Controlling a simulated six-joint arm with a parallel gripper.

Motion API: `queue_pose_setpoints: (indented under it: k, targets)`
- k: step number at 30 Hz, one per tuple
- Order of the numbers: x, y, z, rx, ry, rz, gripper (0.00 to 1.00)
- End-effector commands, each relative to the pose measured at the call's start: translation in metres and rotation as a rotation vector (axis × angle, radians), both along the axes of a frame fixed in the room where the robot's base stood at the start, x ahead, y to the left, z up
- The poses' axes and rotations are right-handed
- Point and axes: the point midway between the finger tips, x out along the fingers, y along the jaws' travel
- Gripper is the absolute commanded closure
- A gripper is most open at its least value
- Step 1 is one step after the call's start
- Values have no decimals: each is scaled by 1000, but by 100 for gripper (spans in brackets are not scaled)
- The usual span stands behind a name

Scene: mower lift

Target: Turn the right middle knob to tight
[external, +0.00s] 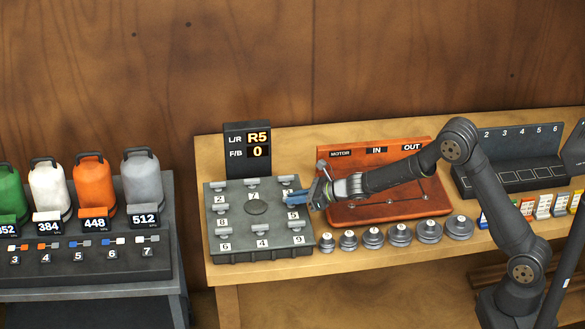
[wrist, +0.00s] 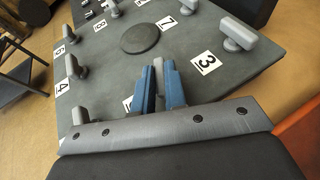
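The grey knob board (external: 262,249) carries grey bar knobs with number labels around a round disc. The right middle knob (wrist: 158,70) shows as a grey bar between the blue fingers of my gripper (wrist: 160,88) in the wrist view. The fingers lie close against both its sides, with no clear gap. Its label is mostly hidden behind the fingers there. In the external view, my gripper (external: 294,197) is at the board's right edge and hides the knob; label 5 (external: 293,215) shows just below. The tight marking cannot be read.
The knob by label 3 (wrist: 236,34) is close to the right of my fingers. A display (external: 247,150) behind the board reads R5 and 0. A red motor panel (external: 345,213) lies under my forearm, and several round weights (external: 373,238) stand along the bench front.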

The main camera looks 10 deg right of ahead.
Motion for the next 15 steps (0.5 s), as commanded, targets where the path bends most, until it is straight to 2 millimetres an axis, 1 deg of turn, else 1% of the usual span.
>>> queue_pose_setpoints:
  k: [7, 15]
  targets:
    - [0, 0, 1, 2, -1, -8, 100]
    - [-1, 2, 3, 10, -5, -79, 100]
